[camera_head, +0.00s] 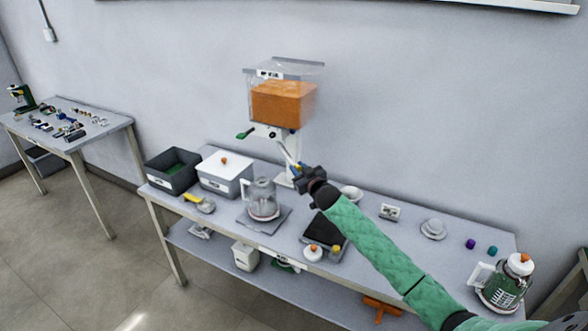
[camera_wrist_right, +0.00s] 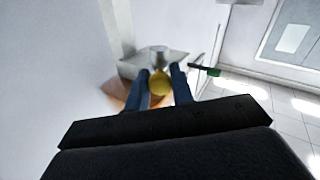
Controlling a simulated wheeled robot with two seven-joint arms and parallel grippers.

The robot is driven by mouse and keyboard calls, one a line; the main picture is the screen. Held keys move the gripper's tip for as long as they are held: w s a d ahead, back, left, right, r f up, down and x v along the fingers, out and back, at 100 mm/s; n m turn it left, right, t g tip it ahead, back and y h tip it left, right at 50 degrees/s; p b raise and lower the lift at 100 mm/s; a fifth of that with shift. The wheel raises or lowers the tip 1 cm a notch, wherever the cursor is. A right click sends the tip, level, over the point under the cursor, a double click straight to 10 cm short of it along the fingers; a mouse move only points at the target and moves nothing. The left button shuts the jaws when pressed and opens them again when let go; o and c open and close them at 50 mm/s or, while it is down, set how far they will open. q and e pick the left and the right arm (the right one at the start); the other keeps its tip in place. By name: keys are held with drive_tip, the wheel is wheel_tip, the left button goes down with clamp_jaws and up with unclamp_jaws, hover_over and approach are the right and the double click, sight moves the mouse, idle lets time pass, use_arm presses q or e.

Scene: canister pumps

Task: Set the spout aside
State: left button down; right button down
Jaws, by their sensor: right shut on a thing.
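The spout (camera_head: 285,151) is a thin pale tube below the canister (camera_head: 283,103), which holds orange contents. My right gripper (camera_head: 298,170) is at the spout's lower end, in front of the white stand and above the table. In the right wrist view its two blue fingers (camera_wrist_right: 160,88) are shut on the spout's yellow round end (camera_wrist_right: 159,84), with a grey metal part (camera_wrist_right: 158,57) beyond. I cannot tell whether the spout's upper end touches the canister's valve. A green handle (camera_head: 243,134) sticks out left of the valve. My left gripper is not in view.
On the table stand a glass jug (camera_head: 262,198) on a grey plate, a white lidded box (camera_head: 224,176), a dark bin (camera_head: 170,173) and a dark mat (camera_head: 322,238). Small items and a jar (camera_head: 505,284) stand to the right. Clear patches lie between them.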

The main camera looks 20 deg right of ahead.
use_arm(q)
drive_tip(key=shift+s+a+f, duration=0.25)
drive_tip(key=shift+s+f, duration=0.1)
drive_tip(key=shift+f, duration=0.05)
use_arm(e)
drive_tip(key=shift+d+n+y, duration=0.4)
drive_tip(key=shift+d+y, duration=0.25)
drive_tip(key=shift+y, duration=0.05)
drive_tip(key=shift+w+r, duration=0.1)
drive_tip(key=c, duration=1.2)
unclamp_jaws()
drive_tip(key=shift+d, duration=0.1)
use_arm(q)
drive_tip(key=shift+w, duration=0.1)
